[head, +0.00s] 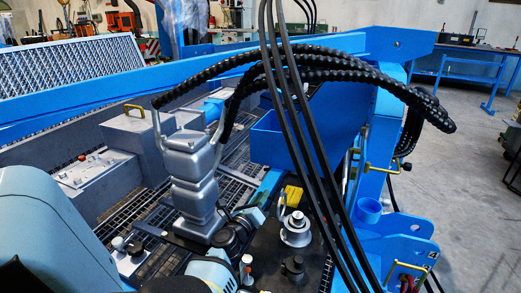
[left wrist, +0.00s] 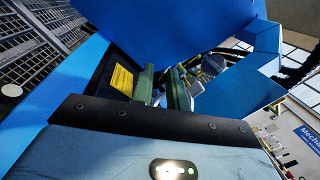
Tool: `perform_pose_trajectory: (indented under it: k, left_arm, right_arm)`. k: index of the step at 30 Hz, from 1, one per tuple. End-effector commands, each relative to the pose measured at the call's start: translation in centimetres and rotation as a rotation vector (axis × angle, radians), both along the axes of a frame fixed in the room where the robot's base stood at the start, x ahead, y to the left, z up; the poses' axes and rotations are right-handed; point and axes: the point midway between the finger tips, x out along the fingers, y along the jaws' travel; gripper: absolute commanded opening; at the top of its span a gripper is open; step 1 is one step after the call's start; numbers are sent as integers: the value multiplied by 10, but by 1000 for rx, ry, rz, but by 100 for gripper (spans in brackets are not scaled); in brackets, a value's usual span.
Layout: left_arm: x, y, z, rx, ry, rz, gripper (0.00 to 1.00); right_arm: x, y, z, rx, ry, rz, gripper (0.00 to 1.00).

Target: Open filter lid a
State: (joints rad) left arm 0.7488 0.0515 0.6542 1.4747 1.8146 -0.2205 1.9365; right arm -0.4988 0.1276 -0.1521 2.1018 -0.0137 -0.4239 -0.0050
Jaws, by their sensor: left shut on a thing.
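My left gripper (left wrist: 163,84) shows in the left wrist view with two green fingers close together against a dark panel with a yellow label (left wrist: 122,79). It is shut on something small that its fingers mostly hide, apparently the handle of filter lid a. A large blue panel (left wrist: 185,28) rises right behind the fingertips. In the head view, my left arm comes in from the lower left and its hand (head: 262,211) is low in the middle, beside a yellow part (head: 293,196). I cannot tell the lid's outline or whether it is raised. My right gripper is not in view.
A blue bin (head: 270,140) stands just behind the hand. Black hoses (head: 300,110) hang across the middle. A silver column (head: 193,180) stands left of the hand, over a grating. A round metal fitting (head: 296,230) is close to the right. Grey floor (head: 470,170) is free at the right.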

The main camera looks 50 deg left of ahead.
Motion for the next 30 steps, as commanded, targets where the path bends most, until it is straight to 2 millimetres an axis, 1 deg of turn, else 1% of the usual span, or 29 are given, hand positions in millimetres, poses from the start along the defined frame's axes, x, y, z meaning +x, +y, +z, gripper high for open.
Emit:
perform_pose_trajectory:
  k: [1,5,6,12,19,22,26,30]
  left_arm:
    - [4,-14,-15,-18,17,-28,0]
    - [4,-14,-15,-18,17,-28,0]
    - [4,-14,-14,-18,17,-28,20]
    - [4,-14,-15,-16,20,-26,44]
    - [3,-13,-15,-15,21,-24,44]
    - [-1,-15,-15,-14,22,-23,44]
    - [-15,-21,-15,-14,20,-23,44]
    - [-35,-30,-13,-11,11,-23,44]
  right_arm:
    - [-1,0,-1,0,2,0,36]
    - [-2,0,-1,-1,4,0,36]
    - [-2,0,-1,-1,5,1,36]
    - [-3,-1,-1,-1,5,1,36]
    - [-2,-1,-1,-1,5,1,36]
    - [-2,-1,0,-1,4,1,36]
    - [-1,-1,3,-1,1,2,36]
    - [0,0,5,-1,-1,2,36]
